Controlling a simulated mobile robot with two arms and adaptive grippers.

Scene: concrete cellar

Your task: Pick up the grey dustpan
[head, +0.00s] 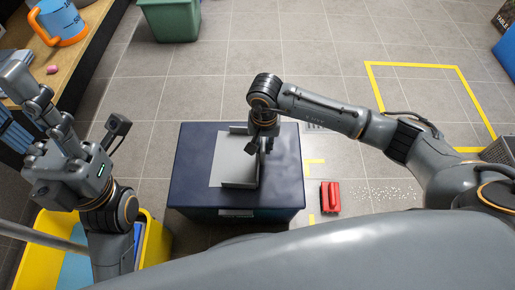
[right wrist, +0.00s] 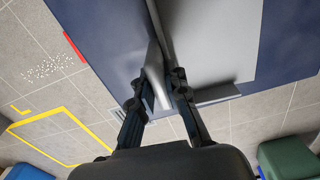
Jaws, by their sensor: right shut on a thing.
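The grey dustpan (head: 224,160) lies on top of a dark blue box (head: 190,170), its flat pan toward the left. My right gripper (head: 264,146) is over the dustpan's right side, partly hidden by its own wrist. In the right wrist view, my right gripper (right wrist: 158,92) is shut on the dustpan's handle (right wrist: 159,98), with one finger on each side; the pan (right wrist: 215,45) shows beyond. I cannot tell whether the pan touches the box top. My left gripper (head: 42,115) is away at the left, beside the shelf; its opening is unclear.
A red object (head: 331,197) and scattered white bits (head: 385,192) are on the tiled floor right of the box. A yellow bin (head: 156,240) stands lower left, a green container (head: 170,20) at the back.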

